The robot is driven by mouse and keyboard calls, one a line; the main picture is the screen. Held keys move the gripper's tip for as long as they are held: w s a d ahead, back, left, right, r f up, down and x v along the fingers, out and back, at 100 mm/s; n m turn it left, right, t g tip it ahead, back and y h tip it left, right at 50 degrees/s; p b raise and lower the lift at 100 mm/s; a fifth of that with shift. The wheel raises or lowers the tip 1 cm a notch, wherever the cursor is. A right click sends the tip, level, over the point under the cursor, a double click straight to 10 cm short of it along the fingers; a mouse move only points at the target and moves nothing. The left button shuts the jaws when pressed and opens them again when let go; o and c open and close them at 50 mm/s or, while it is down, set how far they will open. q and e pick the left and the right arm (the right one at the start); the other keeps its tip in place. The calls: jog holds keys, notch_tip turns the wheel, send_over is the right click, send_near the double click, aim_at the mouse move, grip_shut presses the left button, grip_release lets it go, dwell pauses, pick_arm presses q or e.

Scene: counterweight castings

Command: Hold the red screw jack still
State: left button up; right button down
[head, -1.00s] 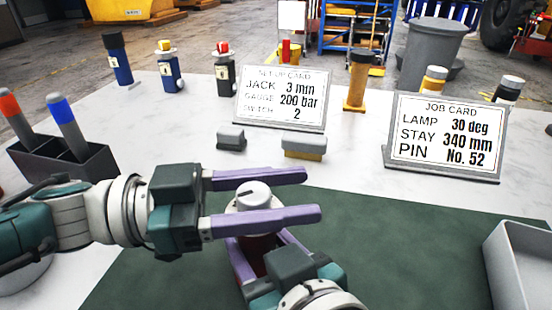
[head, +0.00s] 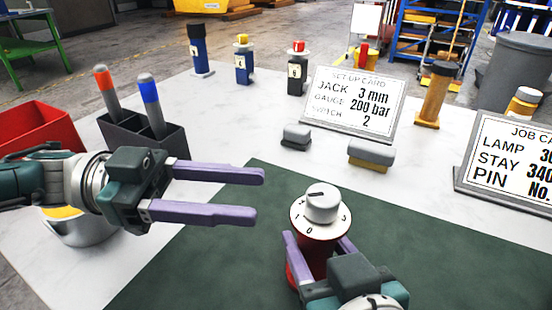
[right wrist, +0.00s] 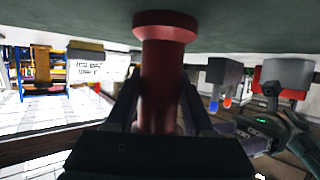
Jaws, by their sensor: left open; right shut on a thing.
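The red screw jack (head: 318,262) stands upright on the green mat (head: 240,250), topped by a white numbered dial (head: 310,226) and a grey knob (head: 323,202) with a dark pointer line. My right gripper (head: 318,242) is shut on its red body, one finger on each side. In the right wrist view the jack (right wrist: 162,80) appears upside down between the fingers of my right gripper (right wrist: 159,100). My left gripper (head: 260,195) is open and empty, to the left of the knob and apart from it. The lower part of the jack is partly hidden by my right gripper in the head view.
A set-up card (head: 352,102) reads jack 3 mm, gauge 200 bar, switch 2. A job card (head: 510,160) stands at right. The mat right of the jack is clear.

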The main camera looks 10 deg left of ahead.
aim_at(309, 206)
pick_arm(q)
jog(key=shift+o, duration=1.4)
jog(key=shift+s+d+f, duration=0.1)
jog(key=m, duration=0.2)
jog(key=s+d+f+m+t, duration=0.1)
jog(key=m, duration=0.2)
jog(key=s+d+m, duration=0.1)
jog(key=m, duration=0.1)
jog(key=shift+d+f, duration=0.1)
jog(key=shift+f, duration=0.05)
jog(key=s+a+r+m+t+y, duration=0.15)
jog(key=m+t, duration=0.25)
jog(key=m, duration=0.8)
jog(key=s+a+m+t+y, duration=0.15)
jog(key=m+t, duration=0.25)
jog(key=m, duration=0.7)
jog(key=x, duration=1.1)
jog(key=shift+s+d+f, duration=0.1)
jog(key=shift+s+d, duration=0.05)
jog(key=shift+d, duration=0.15)
